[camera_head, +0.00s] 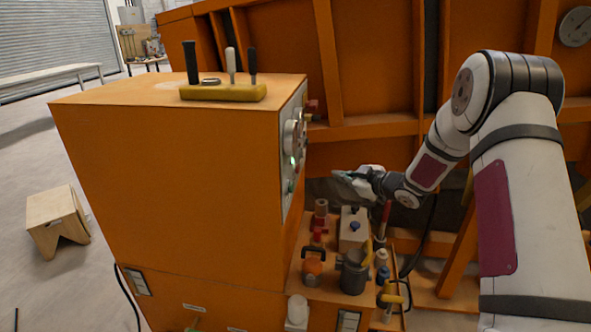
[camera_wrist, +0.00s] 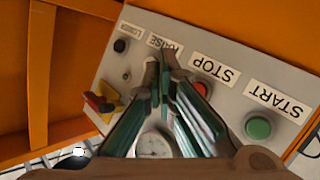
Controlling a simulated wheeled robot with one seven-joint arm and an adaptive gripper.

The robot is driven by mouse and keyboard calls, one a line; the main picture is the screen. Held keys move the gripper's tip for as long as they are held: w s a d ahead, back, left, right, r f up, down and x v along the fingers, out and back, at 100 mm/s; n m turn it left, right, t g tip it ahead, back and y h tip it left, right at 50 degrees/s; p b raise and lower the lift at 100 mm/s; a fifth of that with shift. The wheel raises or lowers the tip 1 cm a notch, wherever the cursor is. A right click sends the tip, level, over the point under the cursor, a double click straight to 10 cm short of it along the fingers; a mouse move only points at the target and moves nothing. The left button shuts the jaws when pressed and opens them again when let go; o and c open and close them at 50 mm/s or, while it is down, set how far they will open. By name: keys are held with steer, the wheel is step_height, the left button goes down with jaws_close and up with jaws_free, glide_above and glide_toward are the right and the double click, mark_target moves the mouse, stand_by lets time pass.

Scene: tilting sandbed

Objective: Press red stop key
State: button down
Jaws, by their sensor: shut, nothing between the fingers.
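The red stop key (camera_wrist: 203,89) shows in the wrist view, below the upside-down STOP label (camera_wrist: 215,68) on the grey control panel (camera_wrist: 150,30). One finger of my gripper partly covers it. My gripper (camera_wrist: 164,68) is shut and empty; its fingertips lie to the left of the red key in the picture, near the RAISE label. I cannot tell how far they are from the panel. In the head view my gripper (camera_head: 345,178) is to the right of the panel face (camera_head: 291,150), with a gap between. The red key is not clear there.
The panel also bears a green start button (camera_wrist: 258,128), a gauge (camera_wrist: 155,144), a black button (camera_wrist: 121,46) and a red-and-yellow switch (camera_wrist: 98,103). Below my gripper, a crowded shelf holds a dark mug (camera_head: 353,275) and a pale box (camera_head: 353,231). The orange cabinet (camera_head: 180,170) stands left.

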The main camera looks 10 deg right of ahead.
steer(key=w+a+b, duration=0.1)
steer(key=w+a, duration=0.1)
steer(key=a, duration=0.6)
steer(key=shift+w+a+b, duration=0.15)
steer(key=shift+w+b, duration=0.15)
steer(key=shift+w, duration=0.05)
steer(key=shift+a, duration=0.1)
stand_by(1.4)
steer(key=shift+w+a, duration=0.1)
steer(key=shift+a, duration=0.2)
steer(key=shift+w+a, duration=0.15)
steer(key=shift+a, duration=0.35)
stand_by(1.0)
steer(key=shift+s+d, duration=0.3)
steer(key=shift+d, duration=0.55)
steer(key=shift+d, duration=0.1)
steer(key=shift+s+d+p, duration=0.15)
steer(key=shift+s+d, duration=0.1)
steer(key=shift+d, duration=0.5)
steer(key=shift+s+d+p, duration=0.1)
steer(key=shift+s+d, duration=0.15)
steer(key=shift+d, duration=0.55)
steer(key=shift+s+d+p, duration=0.15)
steer(key=shift+s+d, duration=0.1)
steer(key=shift+d, duration=0.5)
